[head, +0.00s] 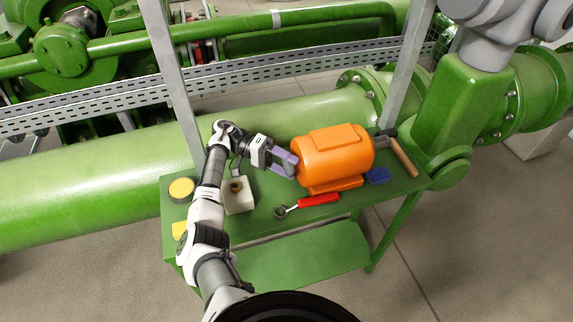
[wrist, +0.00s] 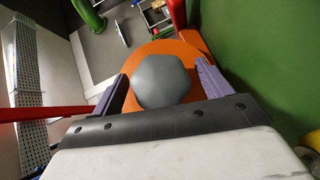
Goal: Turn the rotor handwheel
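The orange motor-like casing (head: 335,152) lies on its side on a green table (head: 355,203) in the head view. In the wrist view, the grey lobed handwheel (wrist: 162,82) sits in front of the round orange end face (wrist: 143,57). My gripper (head: 288,162) is at the left end of the casing in the head view, where its fingers hide the handwheel. In the wrist view, the purple fingers of my gripper (wrist: 161,70) are apart, one on each side of the handwheel. Narrow gaps show between the fingers and the wheel, and no firm contact is visible.
A red-handled tool (head: 318,199) lies in front of the casing. A white block (head: 238,196) and a yellow disc (head: 181,188) are at the left. A blue piece (head: 378,175) and a wooden-handled tool (head: 403,157) lie right. A thick green pipe (head: 90,195) runs behind.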

